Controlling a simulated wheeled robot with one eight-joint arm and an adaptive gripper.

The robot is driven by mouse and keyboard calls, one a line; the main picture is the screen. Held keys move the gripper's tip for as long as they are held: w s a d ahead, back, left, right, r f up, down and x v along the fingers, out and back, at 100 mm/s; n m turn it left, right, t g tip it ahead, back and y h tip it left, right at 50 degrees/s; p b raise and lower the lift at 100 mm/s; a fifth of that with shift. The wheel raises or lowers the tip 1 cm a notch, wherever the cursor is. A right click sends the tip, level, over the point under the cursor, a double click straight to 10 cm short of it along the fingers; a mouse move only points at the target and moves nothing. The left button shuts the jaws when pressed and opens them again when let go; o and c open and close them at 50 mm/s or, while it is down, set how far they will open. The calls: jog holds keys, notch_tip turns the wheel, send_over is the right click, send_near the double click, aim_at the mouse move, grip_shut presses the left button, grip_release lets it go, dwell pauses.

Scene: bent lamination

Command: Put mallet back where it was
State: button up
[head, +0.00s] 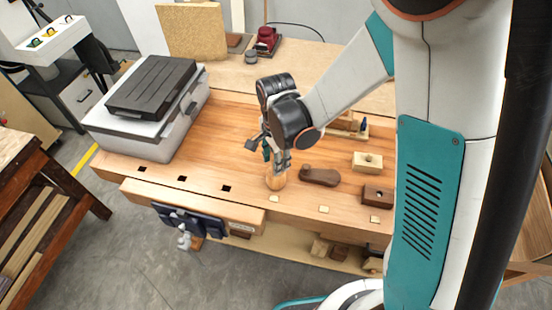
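A light wooden rounded piece (276,182), which looks like the mallet, stands on the workbench (215,165) near its front edge. My gripper (276,166) points down directly over it, with the fingertips at or just above its top. I cannot tell whether the fingers touch or hold it. The arm and gripper hide part of the bench behind. Only the lower part of the wooden piece shows clearly.
A dark wooden plane (319,176) lies close to the right. Wooden blocks (367,161) (377,195) stand further right. A grey case with a black lid (150,92) fills the bench's left end. A vise (188,220) hangs at the front. The bench's middle left is clear.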

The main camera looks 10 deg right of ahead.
jog(key=shift+r, duration=0.1)
notch_tip(320, 180, up, 12)
jog(key=p, duration=0.2)
jog(key=shift+p, duration=0.3)
jog(key=shift+s+d+r, duration=0.1)
jog(key=shift+d, duration=0.05)
dwell(0.6)
